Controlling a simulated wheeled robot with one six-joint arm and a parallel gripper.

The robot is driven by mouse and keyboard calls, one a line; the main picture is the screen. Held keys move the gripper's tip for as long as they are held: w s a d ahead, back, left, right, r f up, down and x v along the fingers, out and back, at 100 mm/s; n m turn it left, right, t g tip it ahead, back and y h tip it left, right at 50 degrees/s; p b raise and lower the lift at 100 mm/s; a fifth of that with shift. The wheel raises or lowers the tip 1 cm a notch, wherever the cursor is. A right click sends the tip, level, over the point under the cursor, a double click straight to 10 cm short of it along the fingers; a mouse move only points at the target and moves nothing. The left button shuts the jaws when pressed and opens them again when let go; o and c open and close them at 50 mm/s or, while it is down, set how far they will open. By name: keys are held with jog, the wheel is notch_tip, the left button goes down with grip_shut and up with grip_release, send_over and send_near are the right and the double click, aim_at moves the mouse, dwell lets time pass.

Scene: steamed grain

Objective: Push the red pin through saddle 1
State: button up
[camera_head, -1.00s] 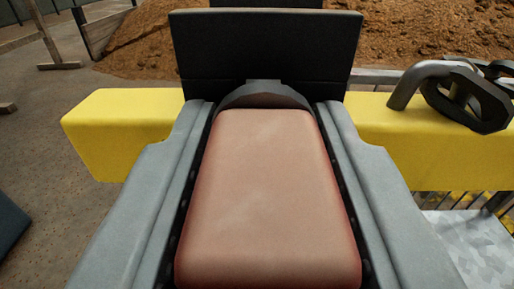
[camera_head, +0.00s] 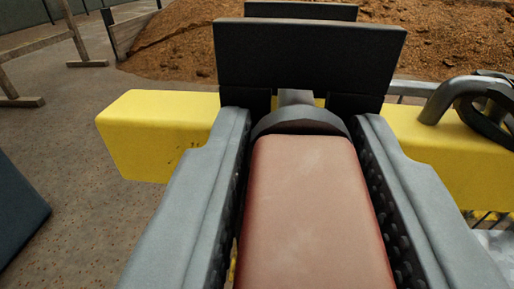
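The red pin's pinkish-red handle (camera_head: 315,215) lies between the two grey fingers of my gripper (camera_head: 305,160). Narrow gaps show along both sides of the handle, and the ribbed pads are visible, so my gripper looks open around it. A dark grey collar (camera_head: 300,122) caps the handle's far end. A short grey piece (camera_head: 296,97) shows beyond the collar, between two lower black blocks. An upright black plate (camera_head: 310,55), apparently part of saddle 1, stands above them by the yellow beam. The pin's tip is hidden, and I cannot tell how deep it sits.
The yellow beam (camera_head: 160,130) runs across behind the fingers. Dark shackle-like hardware (camera_head: 465,98) sits on it at the right. A second black plate (camera_head: 300,11) stands farther back. A dark panel (camera_head: 18,210) is at the left edge. Brown grain (camera_head: 180,45) is piled behind.

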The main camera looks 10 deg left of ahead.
jog(key=shift+o, duration=0.4)
jog(key=shift+w+d+r, duration=0.1)
jog(key=shift+d+r, duration=0.1)
jog(key=shift+d, duration=0.1)
jog(key=shift+o, duration=0.3)
jog(key=shift+s+d, duration=0.2)
jog(key=shift+s, duration=0.05)
jog(key=s+a, duration=0.1)
jog(key=s, duration=1.6)
notch_tip(320, 180, up, 22)
jog(key=w, duration=0.1)
jog(key=s+r, duration=0.3)
jog(key=r, duration=0.7)
jog(key=s+r, duration=0.4)
jog(key=r, duration=0.5)
jog(key=s+r, duration=1.5)
jog(key=r, duration=0.1)
jog(key=s+r, duration=0.3)
jog(key=s, duration=0.6)
jog(key=s+r, duration=0.4)
jog(key=s, duration=0.6)
jog(key=shift+s+g, duration=0.2)
jog(key=shift+g, duration=0.1)
